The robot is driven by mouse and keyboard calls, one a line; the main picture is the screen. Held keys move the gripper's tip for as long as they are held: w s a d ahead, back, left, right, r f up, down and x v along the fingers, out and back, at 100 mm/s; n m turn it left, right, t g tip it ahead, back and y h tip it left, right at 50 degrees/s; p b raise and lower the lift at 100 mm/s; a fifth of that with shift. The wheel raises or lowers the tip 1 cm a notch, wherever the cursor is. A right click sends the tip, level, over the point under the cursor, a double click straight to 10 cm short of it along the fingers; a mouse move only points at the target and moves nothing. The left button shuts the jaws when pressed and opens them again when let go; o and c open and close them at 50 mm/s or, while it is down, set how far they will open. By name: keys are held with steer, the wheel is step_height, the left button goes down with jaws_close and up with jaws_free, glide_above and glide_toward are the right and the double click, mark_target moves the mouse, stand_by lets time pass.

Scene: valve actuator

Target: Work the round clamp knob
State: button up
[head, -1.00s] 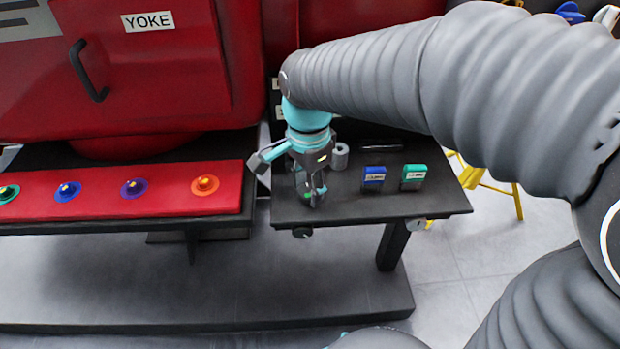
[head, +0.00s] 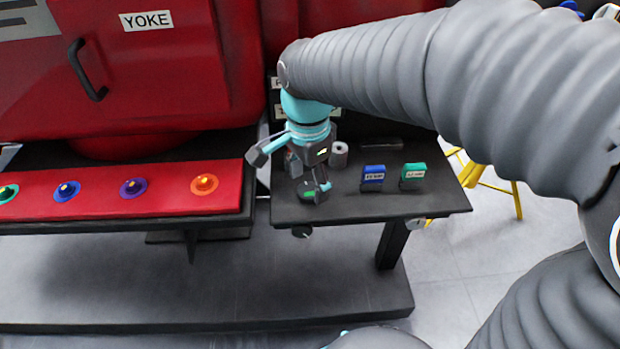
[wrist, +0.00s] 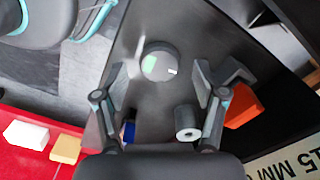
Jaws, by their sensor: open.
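A dark round knob (wrist: 160,63) with a green patch and a white mark sits on the dark side table, between and just beyond my fingers in the wrist view. In the head view the knob (head: 307,189) shows only partly under my gripper. My gripper (wrist: 158,78) is open, one finger on each side of the knob's line, with nothing between them. It points down at the table above the knob. Whether a fingertip touches the knob cannot be told. A smaller black knob (head: 302,232) is on the table's front edge.
A grey roll (head: 339,154), a blue block (head: 373,178) and a green block (head: 413,177) stand on the table (head: 350,212). An orange block (wrist: 243,106) is close by my right finger in the wrist view. A red panel with coloured buttons (head: 133,188) lies left.

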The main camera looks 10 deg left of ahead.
mark_target(309, 188)
step_height(309, 188, up, 11)
steer(key=shift+f, duration=0.15)
stand_by(0.6)
step_height(309, 188, down, 4)
steer(key=n, duration=0.6)
steer(key=shift+w+r+n+t+y, duration=0.15)
steer(key=shift+r+n+t+y, duration=0.15)
steer(key=shift+n+t, duration=0.1)
steer(key=d+n, duration=0.1)
steer(key=d, duration=0.1)
steer(key=s+d+f+n+t, duration=0.1)
steer(key=d, duration=0.2)
steer(key=s+d+f+n, duration=0.1)
steer(key=d+n, duration=0.1)
steer(key=d, duration=0.1)
steer(key=shift+s+f+t+y, duration=0.2)
steer(key=shift+t+y, duration=0.1)
steer(key=s+d+m+t, duration=0.1)
steer(key=s+d, duration=0.2)
steer(key=d, duration=0.4)
steer(key=s+d+m+t+h, duration=0.1)
steer(key=s+d, duration=0.3)
steer(key=d, duration=0.4)
steer(key=shift+s+d+f+t, duration=0.25)
steer(key=shift+f+t, duration=0.2)
steer(key=shift+t, duration=0.15)
